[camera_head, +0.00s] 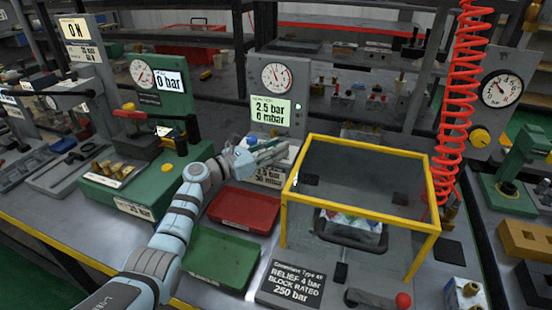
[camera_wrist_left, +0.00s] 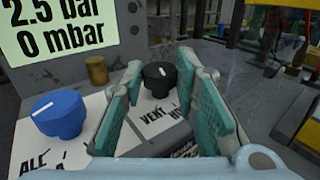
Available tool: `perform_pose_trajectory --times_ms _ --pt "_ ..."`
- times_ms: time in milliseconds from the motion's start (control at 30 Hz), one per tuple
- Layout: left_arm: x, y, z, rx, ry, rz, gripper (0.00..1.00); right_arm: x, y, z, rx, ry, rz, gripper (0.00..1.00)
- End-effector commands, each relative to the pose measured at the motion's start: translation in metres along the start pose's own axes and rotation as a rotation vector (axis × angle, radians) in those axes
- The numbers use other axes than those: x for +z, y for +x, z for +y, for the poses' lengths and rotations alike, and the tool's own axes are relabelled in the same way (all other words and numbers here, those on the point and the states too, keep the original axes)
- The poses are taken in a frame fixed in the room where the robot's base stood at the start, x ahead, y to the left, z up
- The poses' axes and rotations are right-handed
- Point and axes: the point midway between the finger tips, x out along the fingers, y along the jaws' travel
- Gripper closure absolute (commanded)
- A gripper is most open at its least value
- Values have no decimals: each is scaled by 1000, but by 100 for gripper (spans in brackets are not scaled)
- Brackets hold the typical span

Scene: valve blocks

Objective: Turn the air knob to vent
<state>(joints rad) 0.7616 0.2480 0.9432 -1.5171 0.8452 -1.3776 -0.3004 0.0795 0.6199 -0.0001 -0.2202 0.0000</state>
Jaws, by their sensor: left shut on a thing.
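A black knob (camera_wrist_left: 158,80) with a small white mark on top stands on a white label plate; "VENT" and the start of another word show in front of it. My left gripper (camera_wrist_left: 164,72) has its two teal-padded fingers on either side of this knob, closed on it. In the head view the left gripper (camera_head: 268,150) is low in front of the grey gauge panel (camera_head: 297,75), and the knob is hidden there. A blue knob (camera_wrist_left: 59,114) with a white line sits left of the fingers, apart from them. The panel display (camera_head: 268,112) reads 2.5 bar and 0 mbar.
A yellow-framed clear guard box (camera_head: 433,200) stands close right of the gripper. A red tray (camera_head: 245,208) and a green tray (camera_head: 218,258) lie in front. A green block fixture (camera_head: 140,193) is to the left. A brass post (camera_wrist_left: 96,69) rises behind the blue knob.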

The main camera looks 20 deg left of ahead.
Motion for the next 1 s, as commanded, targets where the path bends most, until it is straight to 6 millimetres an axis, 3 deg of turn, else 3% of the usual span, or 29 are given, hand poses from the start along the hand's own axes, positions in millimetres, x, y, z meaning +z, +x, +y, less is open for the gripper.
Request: perform_pose_trajectory --times_ms 167,200,333,667,767,1000 --pt "0 -1 0 1 -1 5 100 0 -3 0 0 0 0 52" --pt "0 -1 0 1 -1 5 71 0 -3 0 0 0 0 52" --pt "0 0 0 2 -1 5 52 0 -3 0 0 0 0 52" --pt "-1 -4 0 3 -1 5 52 -1 -3 3 3 -1 1 52" --pt "-1 -19 0 4 2 6 52 -1 -3 2 2 -1 1 52" --pt "-2 -85 0 3 2 9 52 -1 -3 1 1 0 1 52"
